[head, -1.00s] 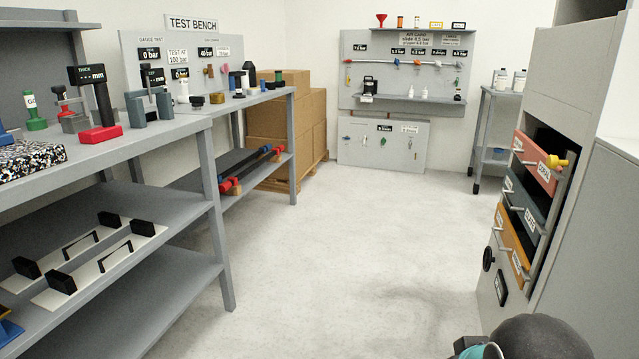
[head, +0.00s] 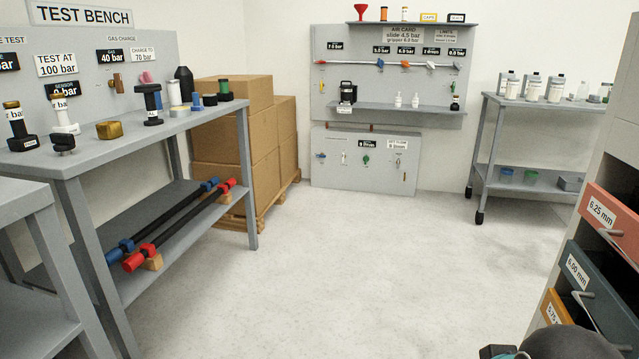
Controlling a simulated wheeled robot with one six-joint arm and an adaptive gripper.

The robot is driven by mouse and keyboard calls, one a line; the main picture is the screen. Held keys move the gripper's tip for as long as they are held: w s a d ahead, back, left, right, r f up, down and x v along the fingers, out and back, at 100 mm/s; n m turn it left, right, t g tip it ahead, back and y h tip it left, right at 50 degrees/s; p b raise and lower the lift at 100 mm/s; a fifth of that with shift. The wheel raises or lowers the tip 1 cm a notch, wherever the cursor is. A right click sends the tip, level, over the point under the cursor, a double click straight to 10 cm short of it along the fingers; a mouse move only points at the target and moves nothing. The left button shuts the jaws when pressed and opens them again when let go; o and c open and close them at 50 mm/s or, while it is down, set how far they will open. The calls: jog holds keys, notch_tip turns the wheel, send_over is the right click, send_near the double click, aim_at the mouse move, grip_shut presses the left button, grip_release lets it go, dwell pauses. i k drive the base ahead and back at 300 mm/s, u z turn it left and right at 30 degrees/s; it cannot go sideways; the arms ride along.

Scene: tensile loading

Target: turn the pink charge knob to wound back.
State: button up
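The test bench (head: 180,122) stands at the left, with a grey upright panel (head: 78,52) behind it. Under the gas charge label, a small pinkish knob (head: 146,78) shows on the panel below the "CHARGE TO 70 bar" sign. A browner knob (head: 117,83) is to its left, below the "40 bar" sign. My gripper is not in view; only a dark rounded part and a teal part of my arm show at the bottom right.
Red and blue bars (head: 185,222) lie on the bench's lower shelf. Cardboard boxes (head: 232,130) stand behind the bench. A drawer cabinet (head: 610,215) with open drawers is close on the right. A bottle rack (head: 540,105) stands at the back right. The middle floor is clear.

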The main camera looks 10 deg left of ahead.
aim_at(145, 78)
jog(key=u, duration=0.25)
jog(key=i, duration=1.9)
jog(key=u, duration=0.45)
